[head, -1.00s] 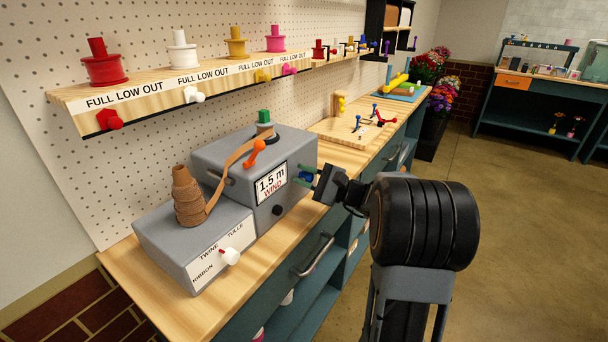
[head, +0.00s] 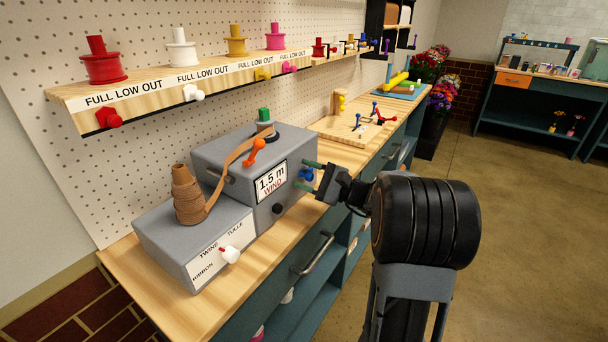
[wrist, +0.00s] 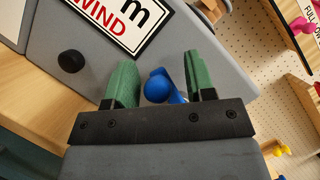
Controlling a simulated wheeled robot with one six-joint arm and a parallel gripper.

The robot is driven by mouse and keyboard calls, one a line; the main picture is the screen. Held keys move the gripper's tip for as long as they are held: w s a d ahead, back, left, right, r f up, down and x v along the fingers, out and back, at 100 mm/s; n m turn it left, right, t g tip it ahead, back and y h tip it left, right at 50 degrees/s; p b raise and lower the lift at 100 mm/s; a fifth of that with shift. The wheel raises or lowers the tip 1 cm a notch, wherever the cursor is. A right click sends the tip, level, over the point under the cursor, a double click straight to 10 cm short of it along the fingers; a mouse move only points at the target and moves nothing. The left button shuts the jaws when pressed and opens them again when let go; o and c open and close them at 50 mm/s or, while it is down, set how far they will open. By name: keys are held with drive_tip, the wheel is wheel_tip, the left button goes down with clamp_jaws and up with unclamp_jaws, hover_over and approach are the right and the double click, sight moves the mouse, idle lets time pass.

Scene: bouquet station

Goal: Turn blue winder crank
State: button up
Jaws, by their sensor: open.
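The blue winder crank (wrist: 157,88) shows in the wrist view between the two green fingers of my open gripper (wrist: 159,82), with a gap to the left finger and less room at the right one. It is on the front of the grey winder box, beside the "1.5 m WIND" sign (wrist: 108,18). In the head view the crank (head: 306,174) is a small blue patch, partly hidden by my gripper (head: 313,177), at the right end of the grey winder box (head: 225,150). Whether the fingers touch the crank cannot be told.
A black knob (head: 277,209) is on the box front below the sign. A lower grey box with a white knob (head: 230,255) stands in front. A shelf (head: 180,90) with spools hangs above.

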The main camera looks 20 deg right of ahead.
drive_tip(key=v, duration=1.3)
drive_tip(key=shift+b, duration=0.3)
drive_tip(key=shift+f, duration=0.1)
wheel_tip(320, 180, down, 7)
drive_tip(key=a+m+g+h, duration=0.1)
drive_tip(key=a+g+h, duration=0.1)
drive_tip(key=g+h, duration=0.1)
drive_tip(key=s+a+f+n+g+h+p, duration=0.2)
drive_tip(key=s+a+n+g+h+p, duration=0.4)
drive_tip(key=s+g, duration=0.3)
drive_tip(key=s+a+r+n+t+h+p, duration=0.2)
drive_tip(key=a+r+n+h+p, duration=0.4)
drive_tip(key=a+r+n, duration=0.3)
wheel_tip(320, 180, up, 4)
drive_tip(key=shift+s+a+f+n+t+h, duration=0.1)
drive_tip(key=shift+s+a+n+t+h, duration=0.2)
drive_tip(key=shift+n+h, duration=0.3)
drive_tip(key=shift+c, duration=0.7)
